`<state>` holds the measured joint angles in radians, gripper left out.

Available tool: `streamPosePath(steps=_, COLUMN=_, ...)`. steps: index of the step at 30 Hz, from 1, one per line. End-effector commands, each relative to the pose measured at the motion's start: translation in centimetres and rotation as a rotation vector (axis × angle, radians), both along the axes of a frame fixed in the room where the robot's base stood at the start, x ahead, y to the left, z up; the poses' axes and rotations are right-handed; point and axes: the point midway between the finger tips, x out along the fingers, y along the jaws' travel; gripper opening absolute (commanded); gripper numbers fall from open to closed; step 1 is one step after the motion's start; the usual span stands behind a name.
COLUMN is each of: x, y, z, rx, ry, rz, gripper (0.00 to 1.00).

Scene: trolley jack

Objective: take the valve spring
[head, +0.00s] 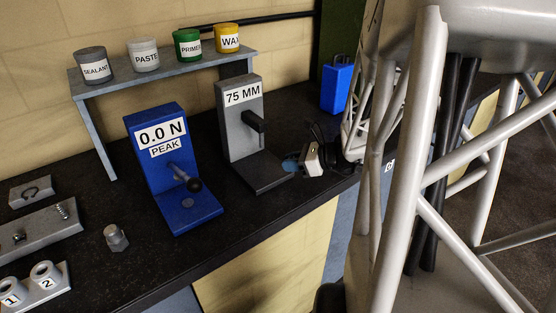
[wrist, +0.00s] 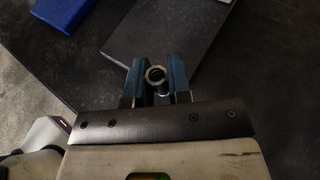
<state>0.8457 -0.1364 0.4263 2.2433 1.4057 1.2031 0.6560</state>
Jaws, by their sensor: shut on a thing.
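My gripper (head: 290,164) is low over the black bench, just right of the grey 75 MM gauge's base in the head view. In the wrist view its two blue fingers (wrist: 158,77) are shut on a small round metal piece, seen end-on as a bright ring with a dark centre. This looks like the valve spring (wrist: 156,73); its coils and length cannot be made out. In the head view the held piece is hidden. A smaller coil (head: 63,210) sits on the grey block at the far left.
The grey gauge (head: 242,125) stands close left of my gripper, its base (wrist: 172,35) just beyond the fingers. Further left are the blue force tester (head: 165,160), reading 0.0 N, a metal hex piece (head: 116,238) and numbered cups (head: 45,274).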

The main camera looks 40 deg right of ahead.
Motion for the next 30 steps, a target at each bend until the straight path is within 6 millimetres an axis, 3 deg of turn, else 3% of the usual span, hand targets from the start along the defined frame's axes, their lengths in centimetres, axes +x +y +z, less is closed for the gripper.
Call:
streamPosePath(steps=15, x=-5.5, y=-4.1, z=0.0, rx=0.001, ry=0.0, rz=-0.004, gripper=0.0)
streamPosePath(steps=30, x=-7.4, y=-5.5, z=0.0, rx=0.001, ry=0.001, rz=0.0, gripper=0.0)
